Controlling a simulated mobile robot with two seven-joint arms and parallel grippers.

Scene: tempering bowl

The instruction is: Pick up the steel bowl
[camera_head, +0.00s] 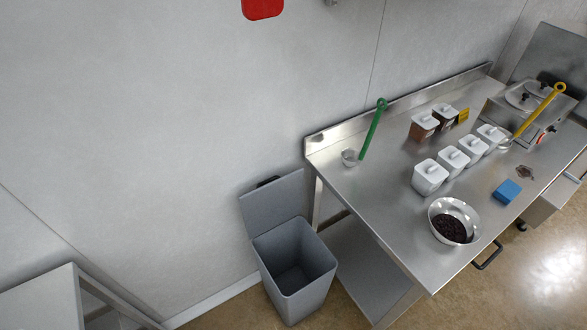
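The steel bowl (453,221) stands upright near the front edge of the steel table (365,215). It is round and shiny, with dark contents at its bottom. Nothing is holding it. Neither of my grippers shows in the head view.
White lidded containers (453,160) stand in a row behind the bowl. A blue block (507,191) lies to its right. A green-handled ladle (373,130) and a yellow-handled ladle (533,110) are farther back. An open grey bin (294,268) stands left of the table. The tabletop left of the bowl is clear.

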